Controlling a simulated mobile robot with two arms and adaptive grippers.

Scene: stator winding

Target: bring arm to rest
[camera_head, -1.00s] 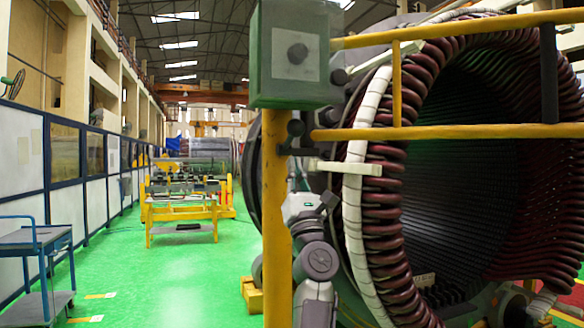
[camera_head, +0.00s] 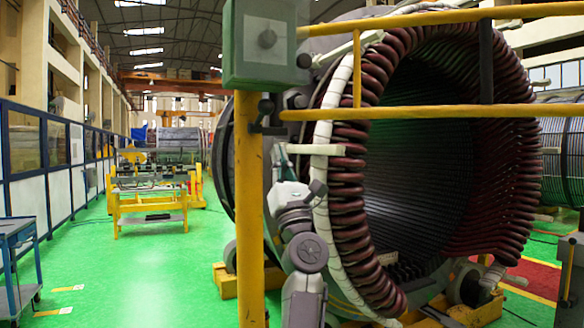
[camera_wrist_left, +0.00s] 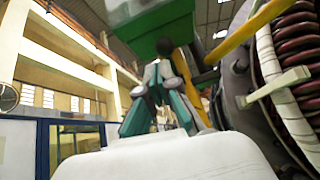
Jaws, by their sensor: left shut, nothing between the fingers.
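My left arm (camera_head: 305,252) rises from the bottom of the head view, in front of the stator's left edge. Its left gripper (camera_head: 285,165) points upward beside the yellow post, small and partly lost against the background. In the left wrist view the teal fingers of the left gripper (camera_wrist_left: 160,72) come together at their tips, shut, with nothing held. The large stator (camera_head: 345,190), with dark red coil ends and a white ring band, stands just right of the arm. My right gripper is not in view.
A yellow post (camera_head: 250,200) with a green box (camera_head: 265,45) and yellow rails (camera_head: 430,25) stands close to the arm. A yellow work stand (camera_head: 150,195) is further back. A blue cart (camera_head: 18,255) is at the left. The green floor between is clear.

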